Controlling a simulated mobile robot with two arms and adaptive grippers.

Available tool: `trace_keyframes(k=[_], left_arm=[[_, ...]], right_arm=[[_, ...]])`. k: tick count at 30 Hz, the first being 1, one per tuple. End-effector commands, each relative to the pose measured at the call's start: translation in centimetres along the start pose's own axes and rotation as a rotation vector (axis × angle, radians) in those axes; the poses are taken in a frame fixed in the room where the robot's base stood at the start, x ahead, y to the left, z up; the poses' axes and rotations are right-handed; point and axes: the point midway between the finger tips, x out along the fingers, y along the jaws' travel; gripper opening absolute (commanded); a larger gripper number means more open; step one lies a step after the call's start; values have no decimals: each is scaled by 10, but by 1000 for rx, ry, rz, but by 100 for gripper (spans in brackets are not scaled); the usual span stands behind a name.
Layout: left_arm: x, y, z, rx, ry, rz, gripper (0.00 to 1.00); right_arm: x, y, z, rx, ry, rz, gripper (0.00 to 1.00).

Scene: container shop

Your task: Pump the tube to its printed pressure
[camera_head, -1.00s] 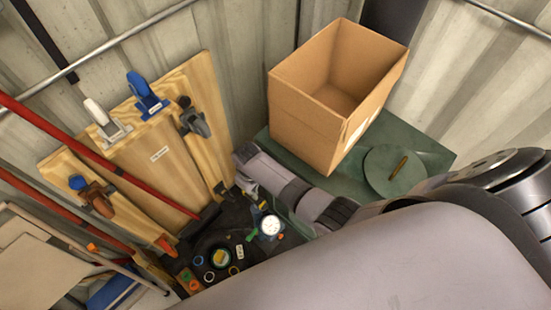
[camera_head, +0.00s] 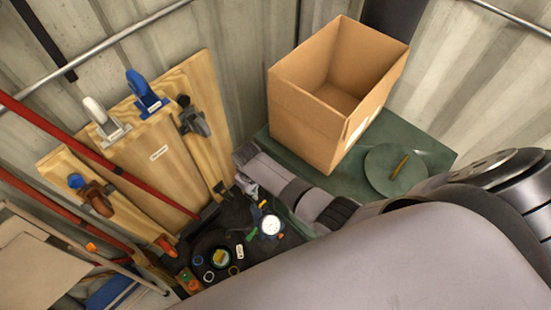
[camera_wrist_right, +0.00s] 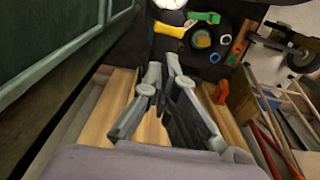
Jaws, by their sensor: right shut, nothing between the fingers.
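A black tube (camera_head: 202,247) appears to lie on the dark work surface in the head view, with its print too small to read. Beside it stands a white round gauge (camera_head: 271,225), its reading not legible, with a yellow part (camera_head: 263,205) and a green part (camera_head: 252,235) near it. The gauge (camera_wrist_right: 170,3) is cut by the top edge in the wrist view, above the yellow part (camera_wrist_right: 168,30). My right gripper (camera_head: 248,187) is shut and empty, just behind and left of the gauge. It also shows in the wrist view (camera_wrist_right: 166,65), below the yellow part. My left gripper is out of view.
An open cardboard box (camera_head: 318,110) stands on a green surface (camera_head: 425,158) beside a round green lid (camera_head: 395,170). Wooden boards (camera_head: 160,160) with clamps and casters lean at the wall. Small coloured rings and a white label (camera_head: 240,251) lie near the tube.

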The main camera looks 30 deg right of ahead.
Motion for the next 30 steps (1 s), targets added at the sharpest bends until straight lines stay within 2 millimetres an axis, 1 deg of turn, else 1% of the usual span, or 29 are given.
trace_keyframes(k=[1, 16, 17, 23, 26, 30], left_arm=[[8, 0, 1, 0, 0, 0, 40], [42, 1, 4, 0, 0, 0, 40], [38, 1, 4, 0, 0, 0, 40], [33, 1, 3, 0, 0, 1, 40], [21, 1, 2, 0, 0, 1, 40], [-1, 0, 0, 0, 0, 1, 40]], right_arm=[[9, 0, 0, 0, -1, 0, 0], [55, 0, 0, -1, 0, 0, 0], [50, 0, 0, 0, 1, 0, 0], [45, 0, 0, 0, 0, 0, 0], [34, 0, 0, 0, 0, -1, 0], [13, 0, 1, 0, -1, -1, 0]])
